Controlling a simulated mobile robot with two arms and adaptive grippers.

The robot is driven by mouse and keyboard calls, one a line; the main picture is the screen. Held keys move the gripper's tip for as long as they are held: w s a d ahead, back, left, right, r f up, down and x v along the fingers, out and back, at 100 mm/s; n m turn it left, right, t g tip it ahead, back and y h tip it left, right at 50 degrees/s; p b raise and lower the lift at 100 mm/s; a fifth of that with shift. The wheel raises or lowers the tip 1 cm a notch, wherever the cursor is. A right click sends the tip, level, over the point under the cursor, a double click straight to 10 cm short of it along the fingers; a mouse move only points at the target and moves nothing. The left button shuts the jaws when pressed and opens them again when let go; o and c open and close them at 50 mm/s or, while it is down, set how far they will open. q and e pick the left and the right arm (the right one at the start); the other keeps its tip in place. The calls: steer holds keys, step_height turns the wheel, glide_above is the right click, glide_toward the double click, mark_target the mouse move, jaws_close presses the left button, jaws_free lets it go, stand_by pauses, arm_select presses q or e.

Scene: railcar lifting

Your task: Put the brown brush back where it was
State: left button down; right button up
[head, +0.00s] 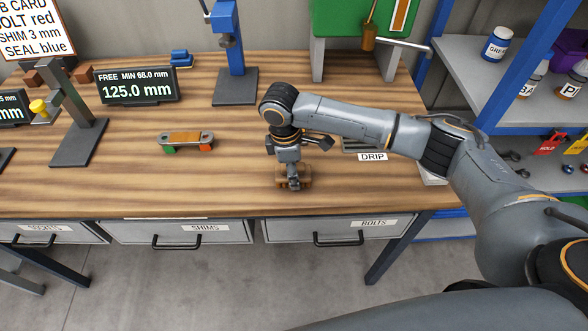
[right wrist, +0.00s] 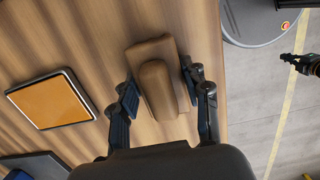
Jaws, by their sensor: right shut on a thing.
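The brown brush (head: 305,181) is at the table's front part, right of the middle, below my right gripper (head: 292,178). In the right wrist view the brush (right wrist: 157,82) shows a wide flat block with a rounded raised grip on top. The two fingers of the right gripper (right wrist: 162,102) are on either side of it, shut on it. The brush is at or close above the wooden tabletop; I cannot tell whether it touches. Its bristles are hidden.
A slotted drip tray labelled DRIP (head: 372,157) is to the right, partly behind my arm. An orange square pad (right wrist: 50,100) is near the brush. The front-left wooden tabletop (head: 120,185) is clear.

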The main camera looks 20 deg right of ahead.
steer(key=o, duration=1.1)
steer(key=shift+f, duration=0.1)
steer(key=r, duration=0.4)
steer(key=a+r+b, duration=0.1)
steer(key=r, duration=0.3)
steer(key=r+b, duration=0.1)
steer(key=r, duration=0.3)
steer(key=shift+w+a+r, duration=0.15)
steer(key=shift+w+a, duration=0.05)
steer(key=shift+a, duration=0.05)
